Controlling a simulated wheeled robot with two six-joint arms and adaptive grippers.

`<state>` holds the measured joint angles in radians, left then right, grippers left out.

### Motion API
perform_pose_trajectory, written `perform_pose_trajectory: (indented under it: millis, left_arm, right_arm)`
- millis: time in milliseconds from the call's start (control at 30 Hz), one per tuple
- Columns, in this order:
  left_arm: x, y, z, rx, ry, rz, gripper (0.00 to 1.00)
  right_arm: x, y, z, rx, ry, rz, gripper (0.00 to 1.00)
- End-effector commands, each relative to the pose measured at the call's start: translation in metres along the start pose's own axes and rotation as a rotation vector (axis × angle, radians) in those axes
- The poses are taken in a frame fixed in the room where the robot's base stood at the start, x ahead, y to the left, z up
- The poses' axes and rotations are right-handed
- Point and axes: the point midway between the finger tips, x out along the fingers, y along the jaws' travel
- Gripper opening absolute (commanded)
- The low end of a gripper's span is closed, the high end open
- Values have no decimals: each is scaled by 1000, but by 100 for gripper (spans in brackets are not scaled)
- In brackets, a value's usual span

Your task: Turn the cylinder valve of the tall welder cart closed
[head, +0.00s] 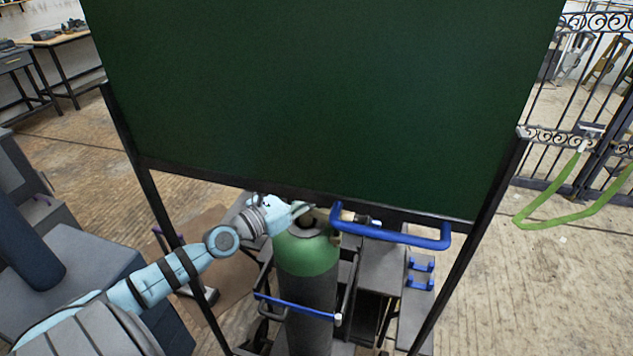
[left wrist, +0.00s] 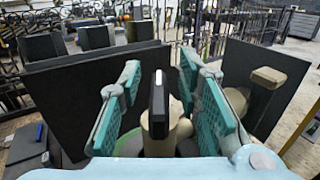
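The gas cylinder (head: 306,258) has a green shoulder and a dark body and stands upright in the welder cart (head: 378,268). The cart has a blue push handle (head: 400,236) to the right of the cylinder top. My left gripper (head: 300,208) is at the cylinder's top; its fingers are small and partly hidden there. In the left wrist view its two teal finger pads (left wrist: 160,95) are spread apart. An upright dark valve handle (left wrist: 158,106) on a beige valve body (left wrist: 164,143) shows between them, with a visible gap on each side. My right gripper is not in view.
A large dark green screen (head: 320,90) on black legs stands over the cart and hides part of it. A grey cabinet (head: 70,270) is at left.

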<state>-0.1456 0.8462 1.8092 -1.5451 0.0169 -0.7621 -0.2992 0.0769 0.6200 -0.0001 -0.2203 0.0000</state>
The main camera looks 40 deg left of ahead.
Motion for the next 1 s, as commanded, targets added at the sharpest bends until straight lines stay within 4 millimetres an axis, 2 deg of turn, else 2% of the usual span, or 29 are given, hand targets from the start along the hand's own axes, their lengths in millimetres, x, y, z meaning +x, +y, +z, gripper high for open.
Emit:
perform_pose_trajectory:
  millis: [100, 200, 467, 700, 1000]
  left_arm:
    - [17, 2, 2, -2, -3, 4, 31]
    - [24, 1, 1, -1, 0, 2, 31]
    - [27, 1, 0, 0, 2, 1, 31]
    - [26, 1, 0, 0, 1, 2, 0]
    - [26, 1, -2, 4, 1, -8, 0]
  right_arm:
    - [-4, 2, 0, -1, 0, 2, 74]
    - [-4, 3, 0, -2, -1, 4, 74]
    - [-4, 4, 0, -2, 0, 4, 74]
    - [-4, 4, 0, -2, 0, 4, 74]
    - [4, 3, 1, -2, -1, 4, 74]
